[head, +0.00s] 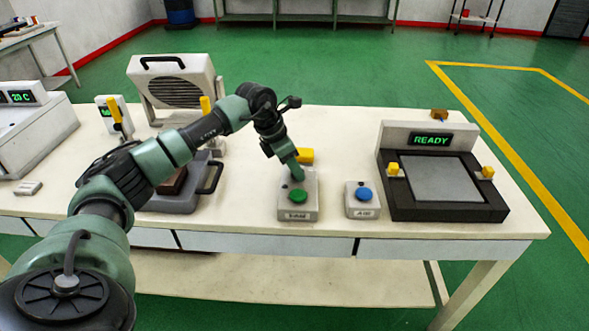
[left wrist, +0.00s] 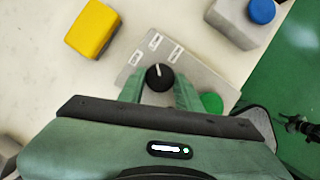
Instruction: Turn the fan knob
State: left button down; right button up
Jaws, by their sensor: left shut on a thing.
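The black fan knob (left wrist: 159,75) with a white pointer line sits on a grey control box (left wrist: 202,75) in the left wrist view. The same box (head: 285,207) stands near the table's front edge in the head view and carries a green button (head: 298,195). My left gripper (left wrist: 159,87) points down with a finger on each side of the knob and is shut on it. In the head view the left gripper (head: 295,176) hides most of the knob. The fan (head: 177,92), a grey case with a round grille and a handle, stands at the back left. My right gripper is not in view.
A yellow block (head: 306,155) lies just behind the control box. A second box with a blue button (head: 363,194) stands to its right, then a dark machine (head: 445,212) with a READY display. A handled tray (head: 190,200) lies under my left arm.

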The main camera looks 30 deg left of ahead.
pick_arm(q)
jog(key=shift+m, duration=0.3)
jog(key=c, duration=1)
grip_release()
jog(key=v, duration=0.8)
jog(key=shift+b, duration=0.4)
jog(key=shift+a+f, duration=0.1)
